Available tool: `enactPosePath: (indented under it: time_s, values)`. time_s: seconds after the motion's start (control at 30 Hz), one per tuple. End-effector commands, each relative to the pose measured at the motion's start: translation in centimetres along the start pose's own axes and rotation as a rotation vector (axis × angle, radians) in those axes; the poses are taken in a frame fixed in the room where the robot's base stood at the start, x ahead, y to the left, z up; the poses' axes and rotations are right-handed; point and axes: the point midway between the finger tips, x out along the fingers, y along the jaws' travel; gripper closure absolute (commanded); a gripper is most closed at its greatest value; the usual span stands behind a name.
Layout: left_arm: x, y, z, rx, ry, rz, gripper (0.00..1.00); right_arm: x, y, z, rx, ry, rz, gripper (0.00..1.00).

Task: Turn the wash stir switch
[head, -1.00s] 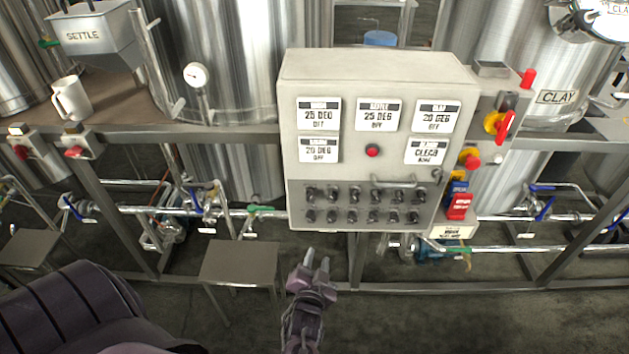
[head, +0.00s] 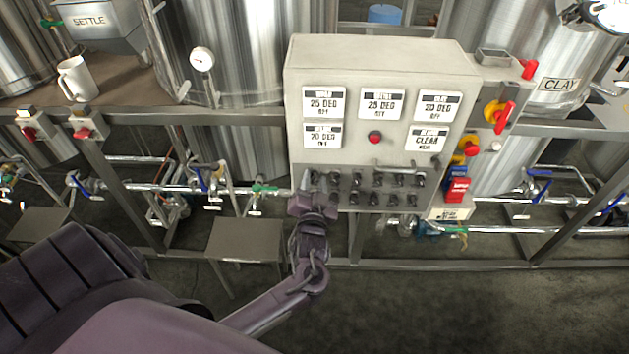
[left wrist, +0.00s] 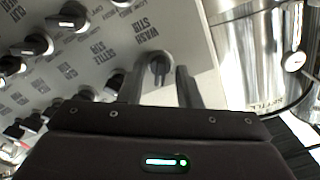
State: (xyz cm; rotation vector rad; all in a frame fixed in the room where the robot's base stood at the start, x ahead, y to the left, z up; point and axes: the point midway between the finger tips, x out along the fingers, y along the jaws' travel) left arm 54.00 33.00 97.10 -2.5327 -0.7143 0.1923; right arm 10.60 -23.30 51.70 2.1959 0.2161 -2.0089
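The wash stir switch (left wrist: 158,68) is a dark rotary knob on the grey control panel (head: 365,60), beside a label reading WASH STIR. In the left wrist view it lies between the two fingers of my left gripper (left wrist: 160,80), with a gap visible on each side. In the head view my left gripper (head: 314,180) is at the left end of the panel's upper knob row and covers the knobs there. The fingers are apart and not closed on the knob. My right gripper is not in view.
Several other knobs (head: 378,180) sit close by in two rows, with a metal handle (head: 400,169) above them. Red and yellow switches (head: 498,115) are on the panel's right. A small stand (head: 245,240) is at lower left. Pipes and valves run behind.

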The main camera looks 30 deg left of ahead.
Motion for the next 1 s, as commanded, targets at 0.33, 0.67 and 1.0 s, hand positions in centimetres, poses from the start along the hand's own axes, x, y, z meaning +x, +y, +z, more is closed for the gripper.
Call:
enactPosePath:
  time_s: [0.33,0.67,1.0]
  values:
    - [0.0,0.0,0.0,0.0,0.0,0.0,0.91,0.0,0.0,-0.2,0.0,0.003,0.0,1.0]
    - [0.0,0.0,0.1,-0.023,0.0,0.001,1.0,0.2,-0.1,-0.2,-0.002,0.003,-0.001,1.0]
    - [0.0,0.0,0.2,-0.212,0.0,-0.001,1.0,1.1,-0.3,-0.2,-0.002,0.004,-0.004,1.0]
